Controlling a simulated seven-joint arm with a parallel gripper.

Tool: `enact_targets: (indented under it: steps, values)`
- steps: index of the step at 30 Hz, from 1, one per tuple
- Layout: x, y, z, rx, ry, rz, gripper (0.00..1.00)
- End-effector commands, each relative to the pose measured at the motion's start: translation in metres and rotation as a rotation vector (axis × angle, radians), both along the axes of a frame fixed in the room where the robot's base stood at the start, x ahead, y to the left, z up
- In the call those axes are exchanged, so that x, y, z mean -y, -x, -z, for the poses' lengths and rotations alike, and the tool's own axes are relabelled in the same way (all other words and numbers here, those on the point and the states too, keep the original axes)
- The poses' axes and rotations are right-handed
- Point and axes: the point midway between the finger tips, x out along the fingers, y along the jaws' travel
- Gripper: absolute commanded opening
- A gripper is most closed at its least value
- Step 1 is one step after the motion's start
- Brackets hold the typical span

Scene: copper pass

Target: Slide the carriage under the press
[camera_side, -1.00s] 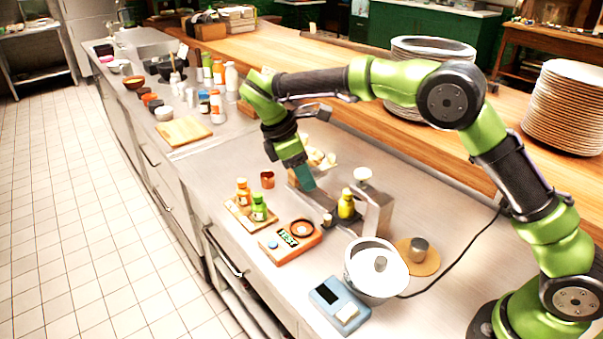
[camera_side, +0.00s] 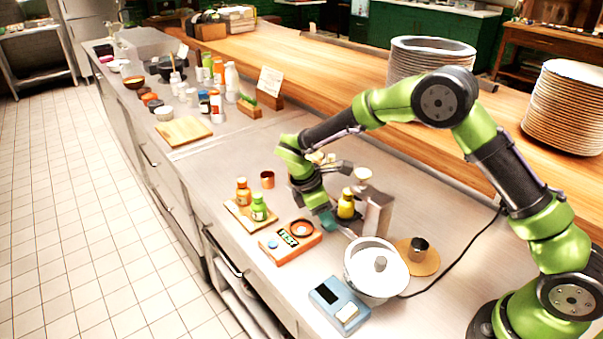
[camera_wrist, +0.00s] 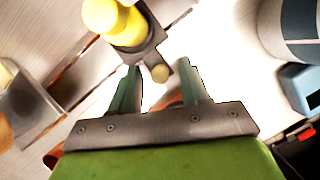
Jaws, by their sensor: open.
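A yellow bottle (camera_side: 346,205) stands upright beside the grey metal press (camera_side: 378,212), which has a pale round knob (camera_side: 363,174) on top. In the wrist view the yellow bottle (camera_wrist: 112,18) sits on a small dark carriage (camera_wrist: 146,50) with a round brass-coloured knob (camera_wrist: 160,73) at its near end. My gripper (camera_wrist: 161,64) is open, with one teal finger on each side of the knob. Contact between fingers and knob cannot be told. In the side view my gripper (camera_side: 330,222) is low, just left of the bottle, and hides the knob.
A white round-topped pot (camera_side: 377,265) and a blue scale-like device (camera_side: 339,305) stand close to the right. An orange tester (camera_side: 290,241) and a wooden tray (camera_side: 250,213) with two small bottles lie to the left. A copper cup (camera_side: 267,179) stands behind the tray.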

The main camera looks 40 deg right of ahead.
Motion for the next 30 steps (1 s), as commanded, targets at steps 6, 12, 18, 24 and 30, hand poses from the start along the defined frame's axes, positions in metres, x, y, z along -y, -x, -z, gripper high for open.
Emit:
enact_targets:
  steps: [6, 12, 18, 24, 30]
  values:
    - [0.000, 0.000, 0.000, 0.000, 0.001, 0.000, 0.29]
    - [0.000, 0.000, 0.000, 0.000, 0.001, 0.000, 0.00]
    - [0.000, 0.000, 0.000, 0.000, 0.001, 0.000, 0.00]
    - [0.000, 0.010, -0.001, -0.001, 0.002, -0.001, 0.00]
    - [0.000, 0.037, -0.001, -0.001, 0.002, 0.000, 0.00]
